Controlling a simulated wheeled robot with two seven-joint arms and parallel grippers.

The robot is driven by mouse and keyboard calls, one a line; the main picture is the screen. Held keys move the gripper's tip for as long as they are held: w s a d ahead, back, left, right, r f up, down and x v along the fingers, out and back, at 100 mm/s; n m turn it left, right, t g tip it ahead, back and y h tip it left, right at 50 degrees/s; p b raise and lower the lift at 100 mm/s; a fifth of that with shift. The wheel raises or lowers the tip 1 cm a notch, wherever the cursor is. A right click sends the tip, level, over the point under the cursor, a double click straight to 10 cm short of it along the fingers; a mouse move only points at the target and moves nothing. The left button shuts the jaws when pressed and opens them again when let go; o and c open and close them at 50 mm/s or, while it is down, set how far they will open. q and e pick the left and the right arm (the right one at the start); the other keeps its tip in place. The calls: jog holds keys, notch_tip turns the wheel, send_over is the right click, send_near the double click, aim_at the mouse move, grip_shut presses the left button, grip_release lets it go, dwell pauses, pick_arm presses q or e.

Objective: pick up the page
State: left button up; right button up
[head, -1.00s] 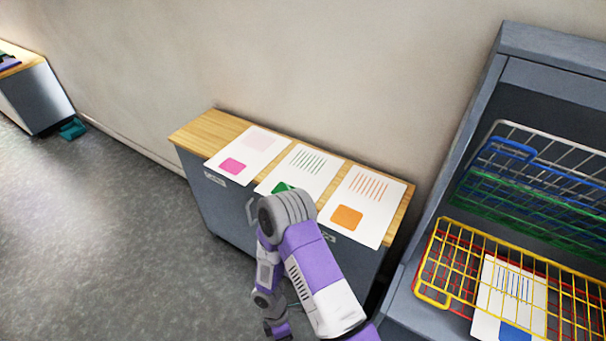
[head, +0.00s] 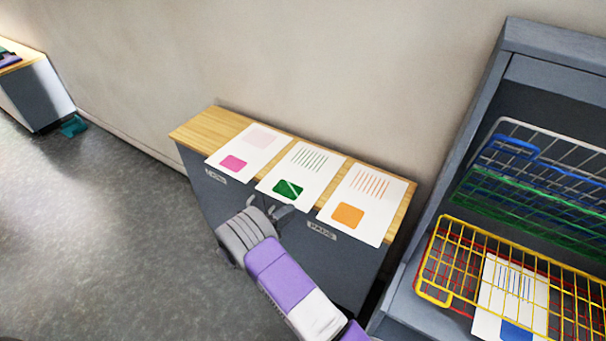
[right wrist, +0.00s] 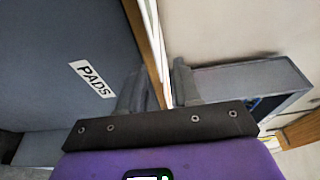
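Three white pages lie side by side on a narrow wooden-topped cabinet (head: 205,130): the page with a pink square (head: 258,140), the page with a green square (head: 303,178) and the page with an orange square (head: 362,200). They reach the front edge and seem to overhang it slightly. My right gripper (head: 270,205) is at the front edge, just below the green-square page. In the right wrist view, its fingers (right wrist: 158,88) are apart, one on each side of the tabletop's edge and a thin white page edge. My left gripper is not in view.
At right stands a grey shelf unit (head: 553,42) with a blue basket (head: 513,147), a green basket (head: 520,200) and a yellow basket (head: 433,292). A page with a blue square (head: 514,328) lies inside the lowest basket area.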

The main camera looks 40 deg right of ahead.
jog(key=d, duration=0.2)
jog(key=w+d+b, duration=0.1)
jog(key=d, duration=0.1)
jog(key=shift+d+f, duration=0.2)
jog(key=shift+c, duration=0.2)
grip_shut()
